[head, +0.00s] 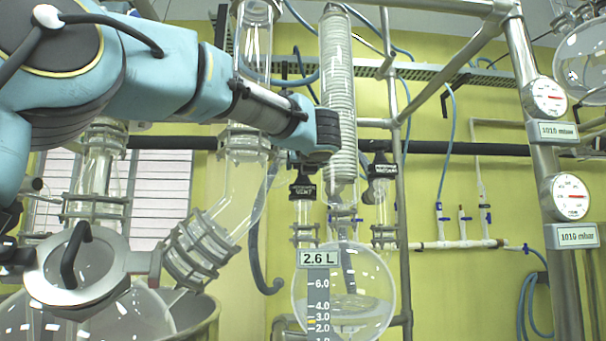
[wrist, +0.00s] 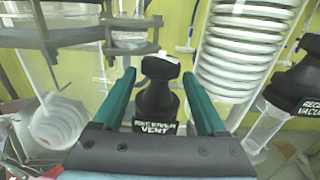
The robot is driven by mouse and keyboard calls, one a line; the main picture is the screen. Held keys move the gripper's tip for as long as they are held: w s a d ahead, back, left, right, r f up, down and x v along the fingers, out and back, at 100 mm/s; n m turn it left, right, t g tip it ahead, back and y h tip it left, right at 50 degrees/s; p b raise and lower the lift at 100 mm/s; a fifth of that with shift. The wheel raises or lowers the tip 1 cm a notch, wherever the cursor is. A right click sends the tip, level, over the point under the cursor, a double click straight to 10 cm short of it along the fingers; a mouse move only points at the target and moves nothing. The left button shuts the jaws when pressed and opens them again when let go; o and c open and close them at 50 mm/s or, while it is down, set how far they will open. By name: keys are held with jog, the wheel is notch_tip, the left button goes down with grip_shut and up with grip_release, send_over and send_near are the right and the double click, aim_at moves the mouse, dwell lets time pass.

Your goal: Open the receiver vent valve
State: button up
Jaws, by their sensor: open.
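The receiver vent valve (wrist: 158,92) is a black knob with a white mark on its top and a label reading "RECEIVER VENT". In the wrist view it stands between the two green fingers of my gripper (wrist: 163,92), which are apart with a gap on each side of the knob. In the head view the vent valve (head: 303,188) sits just below the end of my arm, above a glass neck of the round receiver flask (head: 375,275). My fingers are hidden or unclear there. The flask holds some liquid and its label reads 2.6 L.
A second black valve labelled "RECEIVER VACUUM" (wrist: 296,88) is close on the right; it also shows in the head view (head: 380,168). A coiled glass condenser (head: 338,90) rises behind the valves. Glass piping (head: 205,240) stands left. Metal posts carry pressure gauges (head: 570,195) at right.

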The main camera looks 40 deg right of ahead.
jog(key=b+v, duration=0.2)
jog(key=v, duration=0.5)
jog(key=shift+s+a, duration=0.2)
